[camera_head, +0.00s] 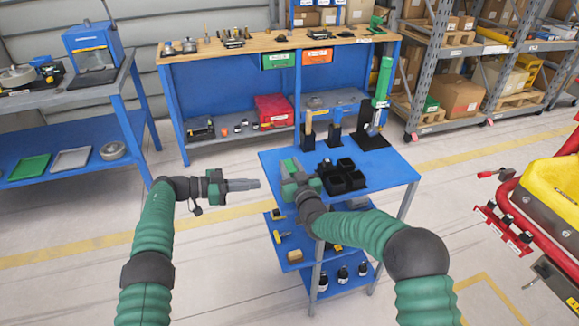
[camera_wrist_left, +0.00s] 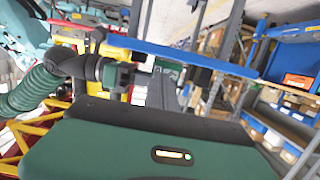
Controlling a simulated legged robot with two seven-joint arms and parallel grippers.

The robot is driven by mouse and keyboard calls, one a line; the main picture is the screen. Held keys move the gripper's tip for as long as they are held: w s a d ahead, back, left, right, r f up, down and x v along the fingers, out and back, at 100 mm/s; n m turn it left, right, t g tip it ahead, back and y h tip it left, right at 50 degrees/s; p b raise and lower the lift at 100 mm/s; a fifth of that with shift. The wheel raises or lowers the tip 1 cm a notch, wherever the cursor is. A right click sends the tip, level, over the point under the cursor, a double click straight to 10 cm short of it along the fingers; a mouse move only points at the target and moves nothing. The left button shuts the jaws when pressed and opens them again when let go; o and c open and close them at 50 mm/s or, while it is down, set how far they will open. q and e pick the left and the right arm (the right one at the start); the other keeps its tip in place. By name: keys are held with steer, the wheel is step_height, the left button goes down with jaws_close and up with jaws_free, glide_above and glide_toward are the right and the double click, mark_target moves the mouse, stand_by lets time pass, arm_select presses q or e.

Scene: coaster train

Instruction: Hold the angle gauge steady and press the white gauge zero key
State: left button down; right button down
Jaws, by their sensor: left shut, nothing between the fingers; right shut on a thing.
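My left gripper (camera_head: 257,184) is shut and empty, held level in front of the blue cart (camera_head: 385,165), left of its top. My right gripper (camera_head: 290,166) is over the left part of the cart top, its fingers pointing away from me. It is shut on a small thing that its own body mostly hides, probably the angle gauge. The white zero key cannot be made out. In the left wrist view, my left gripper's green body fills the bottom, and my right gripper (camera_wrist_left: 165,90) shows beyond it.
Black bins (camera_head: 343,178) and several upright holders stand on the cart top, just right of my right gripper. A wooden-topped bench (camera_head: 270,42) is behind, and storage shelves (camera_head: 455,50) at the back right. A red-framed yellow machine (camera_head: 555,190) is at right. Floor at left is clear.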

arm_select(q)
steer(key=x, duration=0.4)
steer(key=r+x, duration=0.1)
steer(key=x, duration=0.1)
steer(key=shift+w+r, duration=0.1)
stand_by(0.7)
stand_by(0.7)
steer(key=f+v, duration=0.1)
steer(key=v, duration=0.5)
stand_by(0.8)
steer(key=shift+a, duration=0.1)
steer(key=x, duration=0.4)
steer(key=r+x, duration=0.1)
steer(key=x, duration=0.1)
stand_by(0.6)
